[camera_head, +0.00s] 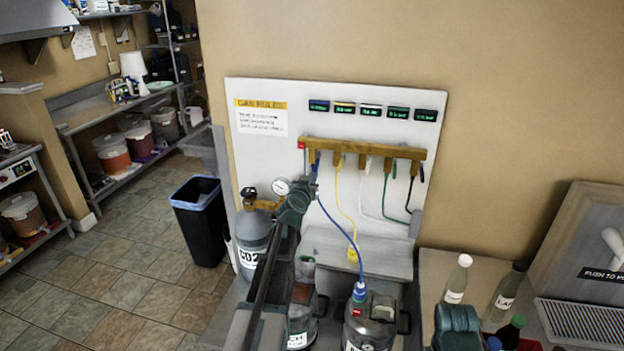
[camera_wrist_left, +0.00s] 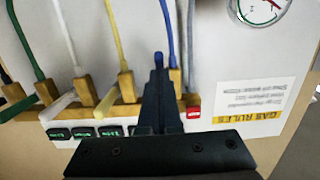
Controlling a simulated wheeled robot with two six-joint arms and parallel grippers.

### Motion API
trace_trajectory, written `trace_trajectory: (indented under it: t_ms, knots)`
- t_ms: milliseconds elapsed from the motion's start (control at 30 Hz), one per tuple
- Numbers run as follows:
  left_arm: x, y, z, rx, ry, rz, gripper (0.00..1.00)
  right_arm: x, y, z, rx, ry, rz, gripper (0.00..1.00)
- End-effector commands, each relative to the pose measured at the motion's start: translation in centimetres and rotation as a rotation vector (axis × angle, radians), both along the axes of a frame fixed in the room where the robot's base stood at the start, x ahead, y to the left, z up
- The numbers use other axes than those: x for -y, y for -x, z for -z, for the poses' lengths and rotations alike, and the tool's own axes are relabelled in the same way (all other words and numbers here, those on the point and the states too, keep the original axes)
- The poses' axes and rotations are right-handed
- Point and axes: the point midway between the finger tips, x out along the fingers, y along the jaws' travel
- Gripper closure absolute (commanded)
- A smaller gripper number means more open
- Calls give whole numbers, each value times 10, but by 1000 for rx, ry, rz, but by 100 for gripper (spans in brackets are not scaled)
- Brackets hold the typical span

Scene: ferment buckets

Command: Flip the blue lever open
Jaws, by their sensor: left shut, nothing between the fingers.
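The wooden gas manifold (camera_head: 375,149) runs across a white panel, with coloured hoses below it. The blue lever (camera_head: 317,157) is at its left end, partly hidden by my left gripper (camera_head: 313,178). In the wrist view, which shows the panel upside down, my left gripper (camera_wrist_left: 158,75) is shut and empty. Its fingertips lie in front of the manifold, right by the blue hose (camera_wrist_left: 169,25). The blue lever is mostly hidden behind the fingers there, so its position and any contact cannot be told.
A pressure gauge (camera_head: 282,187) sits left of my gripper, above the CO2 cylinder (camera_head: 252,240). The yellow lever (camera_wrist_left: 112,106) is close beside the fingers. Metal kegs (camera_head: 371,325) stand below. Bottles (camera_head: 457,280) stand on the counter at right.

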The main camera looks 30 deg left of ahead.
Motion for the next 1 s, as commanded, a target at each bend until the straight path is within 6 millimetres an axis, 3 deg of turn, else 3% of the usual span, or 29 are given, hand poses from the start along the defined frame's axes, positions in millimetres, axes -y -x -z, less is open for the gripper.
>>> trace_trajectory:
  t_ms: [100, 400, 767, 1000]
  knots:
    - [-1, -6, 14, 0, 0, 1, 100, 0, 0, 14, 0, 0, 0, 50]
    - [-5, -21, 32, 0, 1, 1, 100, 0, 0, 32, 0, 0, 1, 50]
    - [-4, -23, 32, -1, 1, 0, 100, 0, 0, 32, 0, 0, 2, 50]
    - [4, -13, 28, 0, 0, 1, 100, 0, 0, 28, 0, 0, 1, 50]
